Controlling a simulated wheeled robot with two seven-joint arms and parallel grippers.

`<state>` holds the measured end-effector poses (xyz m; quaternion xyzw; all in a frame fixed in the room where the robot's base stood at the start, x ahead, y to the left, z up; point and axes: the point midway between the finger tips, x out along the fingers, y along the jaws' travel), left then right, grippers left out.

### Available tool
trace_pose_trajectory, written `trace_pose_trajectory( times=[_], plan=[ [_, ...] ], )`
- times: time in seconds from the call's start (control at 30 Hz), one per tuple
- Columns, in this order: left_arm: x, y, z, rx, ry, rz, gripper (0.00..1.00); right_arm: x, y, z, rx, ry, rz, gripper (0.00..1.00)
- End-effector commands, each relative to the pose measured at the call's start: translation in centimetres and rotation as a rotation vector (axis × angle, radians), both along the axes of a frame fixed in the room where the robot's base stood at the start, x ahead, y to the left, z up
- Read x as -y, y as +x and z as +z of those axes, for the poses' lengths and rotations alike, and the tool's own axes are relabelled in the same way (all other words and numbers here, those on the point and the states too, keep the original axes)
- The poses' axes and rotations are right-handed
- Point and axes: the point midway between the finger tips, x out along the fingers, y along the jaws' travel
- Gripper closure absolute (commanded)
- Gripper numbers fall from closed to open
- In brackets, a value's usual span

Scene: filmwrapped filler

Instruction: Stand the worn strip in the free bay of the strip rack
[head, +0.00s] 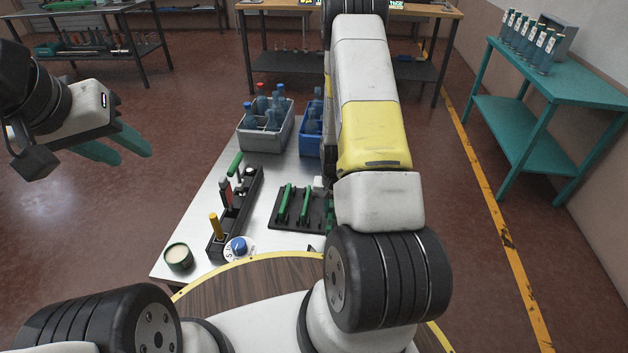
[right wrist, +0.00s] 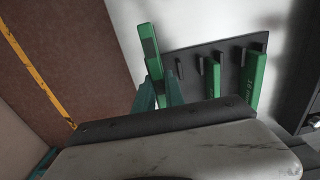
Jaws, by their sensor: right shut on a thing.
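The strip rack (head: 298,222) is a dark plate with short pegs on the bench, also in the right wrist view (right wrist: 232,48). Two green strips stand in it, one (right wrist: 213,75) in the middle and one (right wrist: 256,75) at the right. My right gripper (right wrist: 160,92) is shut on a green strip (right wrist: 149,45), the worn strip, held tilted at the rack's left end. I cannot tell whether it touches the rack. In the head view my right arm hides most of this gripper. My left gripper (head: 133,158) is open and empty, in the air left of the bench.
A black tool holder (head: 243,208) with upright handles stands left of the rack. A green tin (head: 178,258) and a blue-topped round item (head: 238,247) are in front. A grey crate (head: 265,138) and a blue crate (head: 310,146) with bottles stand behind. A teal table (head: 560,88) is far right.

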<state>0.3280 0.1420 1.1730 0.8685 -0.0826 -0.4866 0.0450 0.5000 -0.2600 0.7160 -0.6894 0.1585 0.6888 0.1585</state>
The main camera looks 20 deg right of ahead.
Motion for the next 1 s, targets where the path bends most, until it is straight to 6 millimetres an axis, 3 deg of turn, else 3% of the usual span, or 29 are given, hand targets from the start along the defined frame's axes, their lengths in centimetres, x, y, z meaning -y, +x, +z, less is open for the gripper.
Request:
trace_pose_trajectory(
  times=[0.1,0.3,0.53,0.77,1.0],
  plan=[
    [0.0,0.0,0.0,0.000,0.000,0.000,0.64,0.8,3.3,-0.3,0.003,-0.001,0.001,1.00],
    [0.0,0.0,0.0,0.000,0.000,0.000,0.64,1.6,6.6,-0.7,0.000,0.000,0.002,1.00],
    [0.0,0.0,0.0,0.000,0.000,0.000,0.64,2.0,8.2,-0.8,-0.001,0.000,0.002,1.00],
    [0.0,0.0,0.0,0.000,0.000,0.000,0.64,2.0,8.1,-4.1,-0.003,0.000,0.002,1.00],
    [0.0,0.0,0.0,0.000,0.000,0.000,0.64,2.0,8.2,-4.3,-0.001,0.000,0.002,1.00]
  ],
)
